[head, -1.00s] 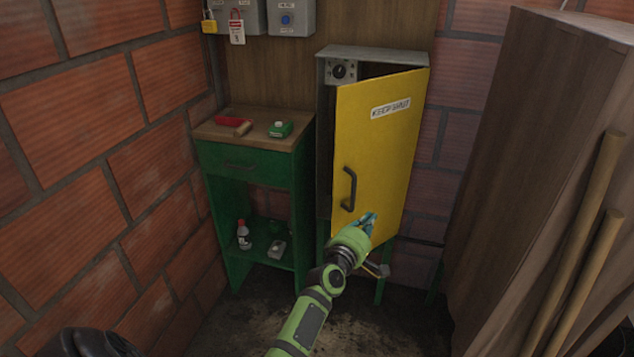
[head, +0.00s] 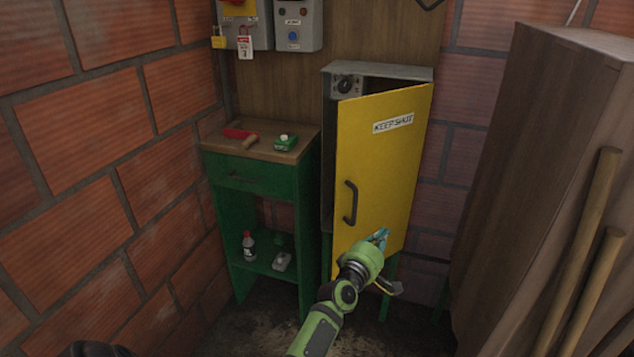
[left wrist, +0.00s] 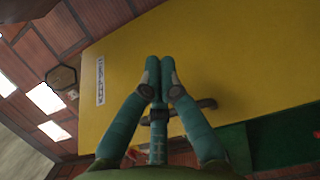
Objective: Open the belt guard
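The belt guard appears to be the yellow door (head: 385,165) with a "KEEP SHUT" label, on a grey cabinet (head: 385,71). It stands ajar: its left edge is swung out, and a dark gap shows above it. Its dark bar handle (head: 351,203) is near the left edge. My left gripper (head: 381,237) is in front of the door's lower part, right of and below the handle. In the left wrist view the fingertips (left wrist: 160,62) are together with nothing seen between them; the handle (left wrist: 200,106) passes behind the fingers, apart from the tips. My right gripper is not in view.
A green workbench (head: 260,178) with a red tool and a small green box on top stands left of the cabinet. Brick wall (head: 90,130) closes the left side. A tall wooden panel (head: 530,160) and wooden poles (head: 575,270) stand at the right.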

